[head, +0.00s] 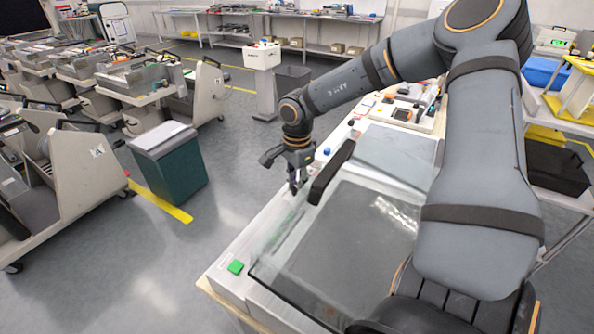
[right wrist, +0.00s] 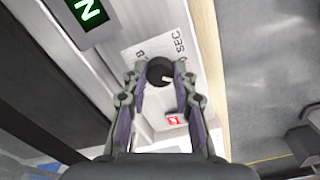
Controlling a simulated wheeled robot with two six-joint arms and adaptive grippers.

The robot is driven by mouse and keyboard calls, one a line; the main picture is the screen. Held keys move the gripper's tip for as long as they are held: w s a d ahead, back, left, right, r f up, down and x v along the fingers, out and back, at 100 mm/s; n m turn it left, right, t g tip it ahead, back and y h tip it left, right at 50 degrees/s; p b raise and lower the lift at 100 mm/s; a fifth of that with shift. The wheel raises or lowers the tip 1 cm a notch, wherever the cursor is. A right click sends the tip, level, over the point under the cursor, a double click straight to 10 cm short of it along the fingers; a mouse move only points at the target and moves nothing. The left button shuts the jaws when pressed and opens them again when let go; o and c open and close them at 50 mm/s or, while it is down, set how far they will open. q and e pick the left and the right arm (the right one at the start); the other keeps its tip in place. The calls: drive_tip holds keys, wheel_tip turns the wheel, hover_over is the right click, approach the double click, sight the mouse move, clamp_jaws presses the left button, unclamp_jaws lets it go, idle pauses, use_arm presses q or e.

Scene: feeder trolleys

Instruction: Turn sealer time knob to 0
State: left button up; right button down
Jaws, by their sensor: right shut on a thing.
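The sealer (head: 232,284) is a light-coloured bench machine with a raised clear lid. In the right wrist view the time knob (right wrist: 160,71) is a round black knob with a pale pointer mark, on a white label (right wrist: 143,52) printed with "SEC" and an "8". My right gripper (right wrist: 160,85) has its fingers on either side of the knob and is shut on it. In the head view my right gripper (head: 296,186) is over the sealer's left front strip, and the knob is hidden behind it. My left gripper is not in view.
A green switch (head: 235,267) is at the sealer's near corner. The lid's black handle (head: 331,172) stands close to the right of my gripper. A red switch (right wrist: 174,121) lies below the knob. A dark green bin (head: 168,162) stands on the floor to the left.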

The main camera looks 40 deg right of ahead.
drive_tip(key=n, duration=0.3)
drive_tip(key=shift+n, duration=0.3)
drive_tip(key=shift+w+r+n, duration=0.1)
drive_tip(key=shift+n, duration=1.8)
drive_tip(key=c, duration=1.1)
unclamp_jaws()
drive_tip(key=shift+o, duration=0.2)
